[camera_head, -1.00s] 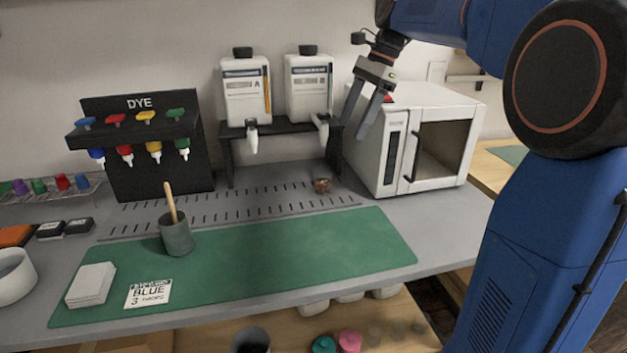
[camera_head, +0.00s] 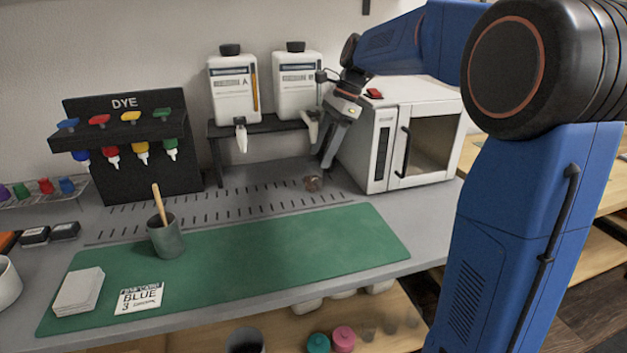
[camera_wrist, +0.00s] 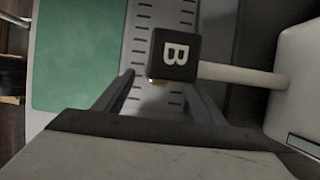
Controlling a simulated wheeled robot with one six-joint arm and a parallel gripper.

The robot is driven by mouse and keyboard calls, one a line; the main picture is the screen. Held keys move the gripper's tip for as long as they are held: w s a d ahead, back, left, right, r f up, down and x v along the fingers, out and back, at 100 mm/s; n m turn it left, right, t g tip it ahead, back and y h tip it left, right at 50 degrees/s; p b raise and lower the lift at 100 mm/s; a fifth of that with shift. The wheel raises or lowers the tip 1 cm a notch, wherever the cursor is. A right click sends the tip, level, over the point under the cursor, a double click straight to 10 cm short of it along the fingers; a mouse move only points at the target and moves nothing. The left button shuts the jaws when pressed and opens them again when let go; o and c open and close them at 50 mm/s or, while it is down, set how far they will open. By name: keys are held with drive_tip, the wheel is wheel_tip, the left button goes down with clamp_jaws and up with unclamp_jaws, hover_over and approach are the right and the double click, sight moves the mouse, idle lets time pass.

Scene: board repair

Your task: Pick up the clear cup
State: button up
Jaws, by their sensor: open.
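A small clear cup with brownish contents (camera_head: 313,183) stands on the grey bench behind the green mat, below and in front of the right dispenser. In the wrist view only a small brownish bit, possibly this cup, shows at the edge of the black block marked B, which hides the rest. My gripper (camera_head: 325,157) is open and empty, pointing down above and slightly right of the cup, between the dispenser stand and the white oven. Its two fingers (camera_wrist: 163,88) also show spread apart in the wrist view, with the B block between or beyond them.
Dispenser bottle B (camera_head: 297,85) and its nozzle (camera_head: 309,128) are close left of my gripper. The white oven (camera_head: 375,143) is close on the right. A grey cup with a stick (camera_head: 166,240) stands on the green mat (camera_head: 290,250). Faint small cups (camera_head: 390,326) sit on the lower shelf.

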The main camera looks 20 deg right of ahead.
sight(306, 185)
drive_tip(key=shift+x, duration=3.2)
drive_tip(key=shift+c, duration=0.6)
drive_tip(key=c, duration=1.1)
drive_tip(key=shift+r, duration=0.25)
